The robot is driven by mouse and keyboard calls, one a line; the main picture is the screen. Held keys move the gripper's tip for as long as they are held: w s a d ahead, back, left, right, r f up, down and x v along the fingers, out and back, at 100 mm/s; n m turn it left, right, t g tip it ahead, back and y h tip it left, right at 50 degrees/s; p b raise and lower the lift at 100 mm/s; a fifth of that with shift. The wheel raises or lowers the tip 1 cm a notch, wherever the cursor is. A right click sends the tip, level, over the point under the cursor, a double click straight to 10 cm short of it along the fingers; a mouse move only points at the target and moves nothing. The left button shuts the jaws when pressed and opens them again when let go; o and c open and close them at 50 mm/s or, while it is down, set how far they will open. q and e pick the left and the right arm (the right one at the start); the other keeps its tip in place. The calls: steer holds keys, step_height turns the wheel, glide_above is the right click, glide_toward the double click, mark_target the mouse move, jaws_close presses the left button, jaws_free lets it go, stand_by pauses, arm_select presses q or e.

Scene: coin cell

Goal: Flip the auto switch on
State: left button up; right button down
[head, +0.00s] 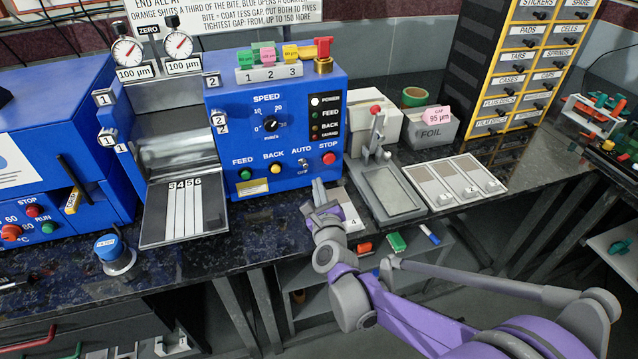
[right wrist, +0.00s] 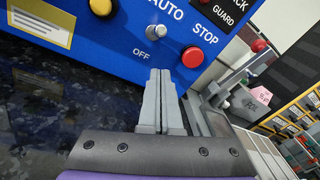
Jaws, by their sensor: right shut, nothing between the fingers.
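The auto switch (head: 303,164) is a small silver toggle on the front of the blue machine (head: 285,128), between the AUTO label above and an OFF label below. In the right wrist view the toggle (right wrist: 156,34) shows its rounded knob over the OFF label. My right gripper (head: 319,183) is shut and empty, in front of the machine and below the switch. In the right wrist view its closed fingertips (right wrist: 160,72) point up toward the switch, with a visible gap between them and the knob. My left gripper is not in view.
The red STOP button (head: 328,158) is right of the switch, and yellow BACK (head: 275,169) and green FEED (head: 244,174) buttons are left. A press (head: 384,165) with a grey tray stands right of the machine. Dark countertop (head: 270,210) lies in front.

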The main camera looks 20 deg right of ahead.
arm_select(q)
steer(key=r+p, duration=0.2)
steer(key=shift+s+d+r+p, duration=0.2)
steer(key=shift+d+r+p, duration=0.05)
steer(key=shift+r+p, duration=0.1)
arm_select(e)
steer(key=s+r, duration=0.6)
steer(key=s, duration=0.1)
steer(key=shift+s+a, duration=0.35)
steer(key=shift+a, duration=0.1)
